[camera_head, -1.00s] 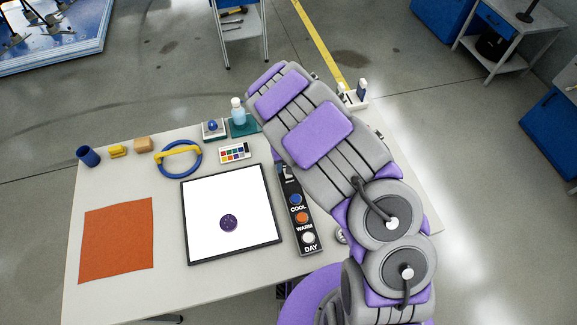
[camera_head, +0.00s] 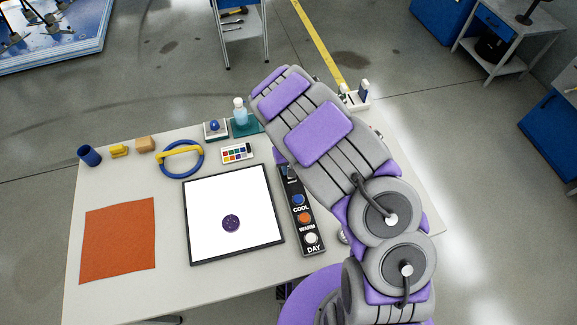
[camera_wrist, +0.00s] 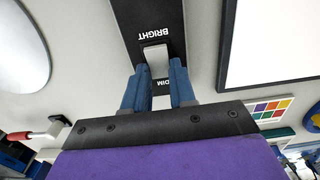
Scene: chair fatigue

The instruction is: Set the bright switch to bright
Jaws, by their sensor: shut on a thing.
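The black control panel (camera_head: 294,205) lies on the table right of the white screen, with COOL, WARM and DAY buttons in the head view. The wrist view shows the panel (camera_wrist: 128,22) with BRIGHT and DIM labels, upside down. The grey switch lever (camera_wrist: 154,60) stands between these labels. My gripper (camera_wrist: 158,72) has its blue fingers on either side of the lever, shut on it. The DIM label is partly hidden by a finger. Which way the lever is set cannot be told clearly.
The white screen (camera_head: 207,196) in a black frame lies beside the panel, with a dark purple disc (camera_head: 231,223) on it. A colour palette (camera_head: 238,153), blue ring (camera_head: 164,168) and bottle (camera_head: 240,111) stand behind. An orange cloth (camera_head: 118,241) lies at left.

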